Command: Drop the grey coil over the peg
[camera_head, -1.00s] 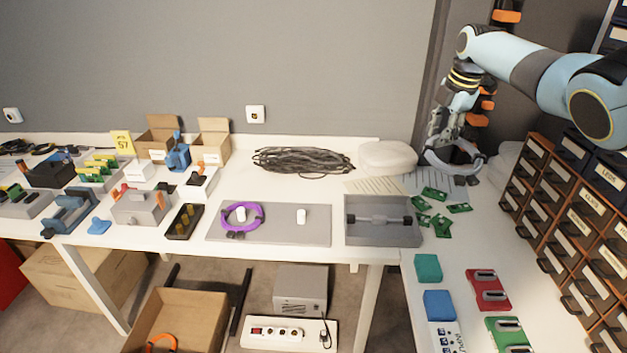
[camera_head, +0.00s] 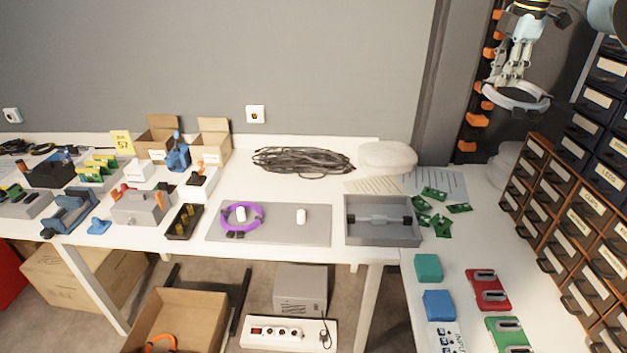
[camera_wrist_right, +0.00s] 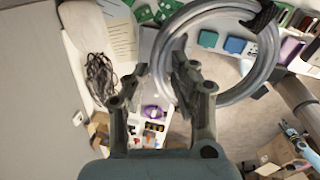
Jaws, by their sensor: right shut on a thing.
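The grey coil (camera_head: 520,97) is a ring held high at the upper right of the head view, well above the tables. My right gripper (camera_head: 507,84) is shut on its rim. In the wrist view the coil (camera_wrist_right: 272,62) extends to the right from the fingers (camera_wrist_right: 165,72), with a black wrap at its top right. A bare white peg (camera_head: 301,216) stands upright on the right part of a grey plate (camera_head: 275,236). A second white peg (camera_head: 241,214) on the left has a purple coil (camera_head: 228,227) around it. My left gripper is not in view.
A grey tray (camera_head: 383,235) with a bar stands right of the plate. Behind lie a dark cable bundle (camera_head: 303,161) and a white pouch (camera_head: 388,157). Green boards (camera_head: 443,226) lie to the right. Drawer cabinets (camera_head: 560,205) stand at the far right, below the coil.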

